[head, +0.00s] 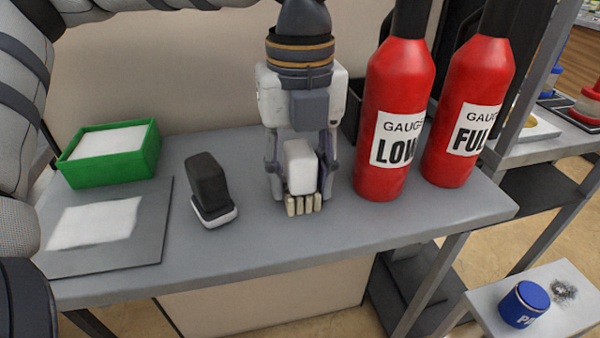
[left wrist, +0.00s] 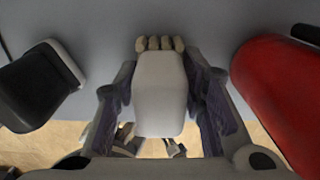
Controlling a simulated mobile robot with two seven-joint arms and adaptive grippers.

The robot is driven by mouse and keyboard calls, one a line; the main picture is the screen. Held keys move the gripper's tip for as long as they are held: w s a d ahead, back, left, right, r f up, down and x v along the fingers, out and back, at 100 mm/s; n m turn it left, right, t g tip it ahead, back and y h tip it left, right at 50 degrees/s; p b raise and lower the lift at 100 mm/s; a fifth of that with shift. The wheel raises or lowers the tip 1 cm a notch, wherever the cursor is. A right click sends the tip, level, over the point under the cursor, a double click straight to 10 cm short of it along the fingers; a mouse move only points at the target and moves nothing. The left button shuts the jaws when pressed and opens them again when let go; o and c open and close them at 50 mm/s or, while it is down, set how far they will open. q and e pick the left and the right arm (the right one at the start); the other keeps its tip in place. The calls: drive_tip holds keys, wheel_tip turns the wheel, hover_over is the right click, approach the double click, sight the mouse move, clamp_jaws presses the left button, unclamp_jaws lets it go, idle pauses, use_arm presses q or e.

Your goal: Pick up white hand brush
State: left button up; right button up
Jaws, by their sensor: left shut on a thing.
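The white hand brush (head: 300,168) stands on the grey table, its white block handle up and its cream bristle tufts at the bottom front. My left gripper (head: 298,178) comes down from above and is shut on the brush's handle, one finger on each side. In the left wrist view the brush (left wrist: 160,90) sits between the two fingers (left wrist: 163,100), with the bristles toward the top of the picture. The bristles appear to be at the table surface; whether they touch it I cannot tell. My right gripper is not in view.
A black-and-white brush-like block (head: 208,188) stands left of the gripper. Two red cylinders, LOW (head: 392,120) and FULL (head: 470,110), stand close on the right. A green box (head: 110,152) and a grey mat (head: 105,240) are at the left. The front table strip (head: 330,240) is clear.

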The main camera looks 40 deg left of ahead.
sight(300, 148)
use_arm(q)
wheel_tip(300, 148, up, 3)
drive_tip(key=shift+r+p, duration=0.1)
drive_tip(key=shift+p, duration=0.35)
drive_tip(key=s+r+p, duration=0.4)
drive_tip(key=s+r, duration=0.5)
drive_tip(key=s, duration=0.5)
drive_tip(key=shift+d+r, duration=0.2)
drive_tip(key=shift+r, duration=0.15)
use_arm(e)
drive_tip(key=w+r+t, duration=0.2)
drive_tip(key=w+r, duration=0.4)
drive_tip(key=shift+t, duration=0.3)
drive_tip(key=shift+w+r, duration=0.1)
